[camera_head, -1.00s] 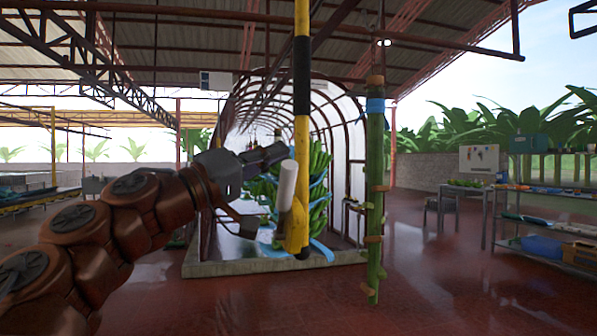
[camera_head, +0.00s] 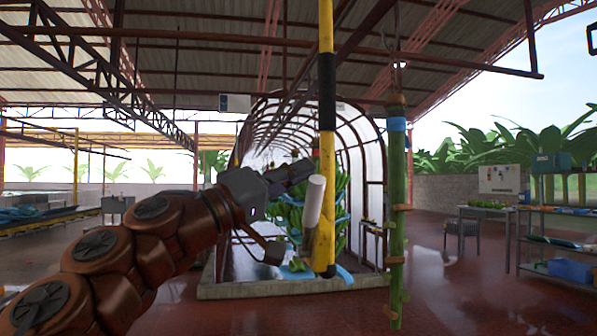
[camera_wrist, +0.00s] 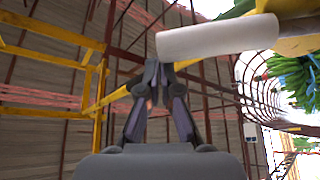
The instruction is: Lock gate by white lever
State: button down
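The white lever (camera_head: 313,201) is a short cylinder, close to upright with a slight tilt, at the lower end of the yellow and black gate pole (camera_head: 326,180). In the wrist view the white lever (camera_wrist: 217,38) spans the upper right, with a yellow part behind its right end. My gripper (camera_head: 300,170) is beside the lever's top, on its left. In the wrist view the fingertips of my gripper (camera_wrist: 155,72) come together with nothing between them, just below the lever's left end. I cannot tell whether they touch the lever.
A green stem (camera_head: 397,215) hangs to the right of the pole. Behind is an arched tunnel frame (camera_head: 375,150) with green banana bunches (camera_head: 342,190) and a low concrete curb (camera_head: 290,288). Shelves (camera_head: 560,240) stand far right. The red floor between stem and shelves is mostly clear.

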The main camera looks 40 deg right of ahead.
notch_tip(320, 180, up, 3)
jog(key=w+p, duration=0.3)
jog(key=p, duration=0.1)
jog(key=s+b+v, duration=0.1)
jog(key=v, duration=0.8)
jog(key=shift+w+a+f, duration=0.2)
jog(key=shift+w, duration=0.05)
